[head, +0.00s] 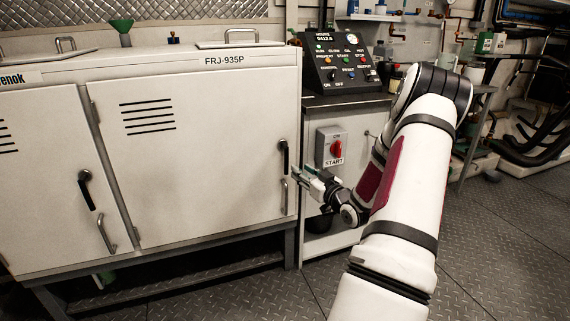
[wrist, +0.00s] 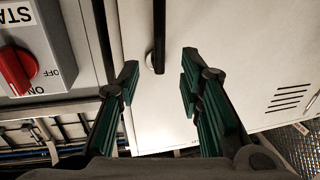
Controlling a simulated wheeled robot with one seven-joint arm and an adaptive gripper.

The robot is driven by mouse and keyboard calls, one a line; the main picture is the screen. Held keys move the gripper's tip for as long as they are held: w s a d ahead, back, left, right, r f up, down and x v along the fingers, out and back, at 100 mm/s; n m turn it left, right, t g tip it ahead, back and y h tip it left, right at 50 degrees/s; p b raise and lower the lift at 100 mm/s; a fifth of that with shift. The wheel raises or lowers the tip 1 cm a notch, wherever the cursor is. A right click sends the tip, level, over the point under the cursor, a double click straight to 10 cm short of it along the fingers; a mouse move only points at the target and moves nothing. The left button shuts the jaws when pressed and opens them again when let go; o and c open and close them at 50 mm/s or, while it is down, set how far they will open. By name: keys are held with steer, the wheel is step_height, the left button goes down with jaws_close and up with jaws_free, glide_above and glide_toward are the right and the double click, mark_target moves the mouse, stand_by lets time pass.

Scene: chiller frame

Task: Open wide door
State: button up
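The wide door (head: 205,165) is the large white panel with vent slots, right of the narrow door, and looks shut. It has a black latch lever (head: 283,157) and a metal pull handle (head: 285,197) near its right edge. My gripper (head: 297,175) is at that right edge, close to both. In the wrist view my gripper (wrist: 160,78) is open and empty, facing the wide door (wrist: 240,55). The black latch lever (wrist: 158,38) appears between and ahead of the fingers. I cannot tell whether a finger touches it. The pull handle is not clear in the wrist view.
A red switch (head: 336,149) in a grey box is just right of the door; it also shows in the wrist view (wrist: 15,68). A control panel (head: 342,62) stands above it. The narrow door (head: 45,175) is at left. Floor in front is clear.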

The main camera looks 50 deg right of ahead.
mark_target(287, 160)
steer(key=b+x, duration=0.2)
steer(key=x, duration=0.8)
steer(key=shift+w+d+f, duration=0.1)
steer(key=shift+w+d, duration=0.1)
steer(key=shift+w, duration=0.1)
steer(key=shift+c, duration=0.3)
jaws_close()
